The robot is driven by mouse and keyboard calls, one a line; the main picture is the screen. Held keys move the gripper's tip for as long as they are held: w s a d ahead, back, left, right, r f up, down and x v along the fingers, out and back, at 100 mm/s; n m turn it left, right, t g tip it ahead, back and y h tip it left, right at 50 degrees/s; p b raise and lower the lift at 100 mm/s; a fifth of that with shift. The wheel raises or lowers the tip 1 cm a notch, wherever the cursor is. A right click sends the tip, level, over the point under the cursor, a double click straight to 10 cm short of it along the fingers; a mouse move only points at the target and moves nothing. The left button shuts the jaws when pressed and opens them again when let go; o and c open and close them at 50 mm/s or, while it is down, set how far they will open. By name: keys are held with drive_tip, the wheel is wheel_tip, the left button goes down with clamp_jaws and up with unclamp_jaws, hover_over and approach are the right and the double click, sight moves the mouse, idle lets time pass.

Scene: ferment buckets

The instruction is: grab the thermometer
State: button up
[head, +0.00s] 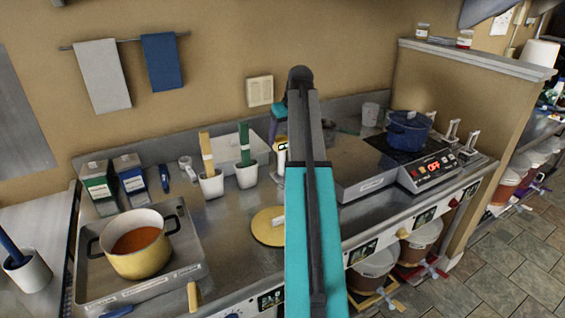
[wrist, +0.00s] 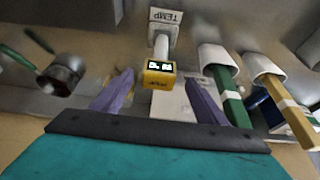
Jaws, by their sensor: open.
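The thermometer is a yellow unit with a small lit display (wrist: 160,66). In the wrist view it sits at the end of a white stand (wrist: 163,42) whose base plate reads TEMP. My gripper (wrist: 159,77) is open, with its two purple fingers apart on either side of the thermometer in the picture. I cannot tell how far the fingertips are from it in depth. In the head view my teal and black arm covers the middle of the counter, and only part of the thermometer (head: 281,147) shows at its left edge.
A white cup with green sticks (head: 246,176) and one with yellow sticks (head: 211,186) stand close left of the thermometer. A yellow pot (head: 136,249) is at left, and a blue pot (head: 408,131) is on the cooktop at right. A round tan lid (head: 267,230) lies in front.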

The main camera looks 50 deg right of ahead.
sight(281, 148)
drive_tip(key=shift+x, duration=1.35)
drive_tip(key=shift+s+p+x, duration=0.2)
drive_tip(key=shift+p+x, duration=0.85)
drive_tip(key=shift+x, duration=1.5)
drive_tip(key=shift+f, duration=0.1)
drive_tip(key=c, duration=1.7)
